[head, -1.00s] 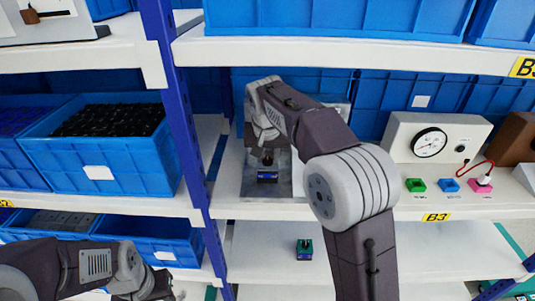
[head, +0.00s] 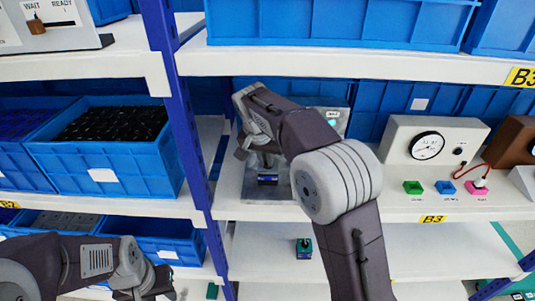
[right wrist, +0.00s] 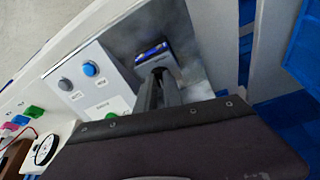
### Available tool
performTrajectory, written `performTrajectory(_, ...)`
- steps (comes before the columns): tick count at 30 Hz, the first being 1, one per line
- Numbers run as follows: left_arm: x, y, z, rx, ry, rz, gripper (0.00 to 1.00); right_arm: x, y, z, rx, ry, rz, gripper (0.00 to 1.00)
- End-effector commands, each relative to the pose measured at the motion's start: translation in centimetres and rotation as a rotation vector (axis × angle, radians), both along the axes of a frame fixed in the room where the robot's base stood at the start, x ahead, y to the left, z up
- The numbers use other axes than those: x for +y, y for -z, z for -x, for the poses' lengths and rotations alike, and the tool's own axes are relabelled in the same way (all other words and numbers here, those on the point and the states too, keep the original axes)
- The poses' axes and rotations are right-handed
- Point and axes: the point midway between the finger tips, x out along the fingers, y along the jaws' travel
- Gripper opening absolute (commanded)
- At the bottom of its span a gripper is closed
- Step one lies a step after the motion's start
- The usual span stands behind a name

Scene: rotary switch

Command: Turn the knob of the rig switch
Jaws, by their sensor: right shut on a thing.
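The rig (head: 285,187) is a grey metal panel and base standing on the middle shelf, partly hidden by my right arm. A small dark block with a blue face (head: 267,180) sits low on it; it also shows just beyond the fingertips in the right wrist view (right wrist: 152,50). My right gripper (head: 250,152) is at the panel, left of its middle. In the right wrist view its fingers (right wrist: 158,78) are close together and reach to the metal panel. The knob is hidden, apparently between them. My left gripper (head: 165,290) is low at the bottom edge, away from the rig.
A white panel with a grey and a blue button (right wrist: 89,68) stands beside the fingers. Right of the rig are a gauge box (head: 437,140) and green, blue and pink blocks. A blue upright (head: 185,130) and a blue bin (head: 110,150) stand left. A shelf (head: 370,65) overhangs above.

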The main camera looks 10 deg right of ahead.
Motion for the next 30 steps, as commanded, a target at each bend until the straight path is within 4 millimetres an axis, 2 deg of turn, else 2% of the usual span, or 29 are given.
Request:
performTrajectory(1,0.0,-1.0,0.0,0.0,0.0,0.0,0.36,0.2,-0.5,0.0,0.003,0.036,0.001,0.0)
performTrajectory(15,0.0,-5.2,0.0,0.0,0.0,0.0,0.36,0.6,-0.4,-0.5,0.001,0.393,0.0,0.0)
performTrajectory(22,0.0,-6.3,0.0,0.0,0.0,0.0,0.36,0.7,-0.3,-0.7,0.0,0.489,0.0,0.0)
performTrajectory(30,0.0,-6.7,0.0,0.0,0.0,0.0,0.36,0.7,-0.1,-0.8,0.0,0.534,0.0,0.0)
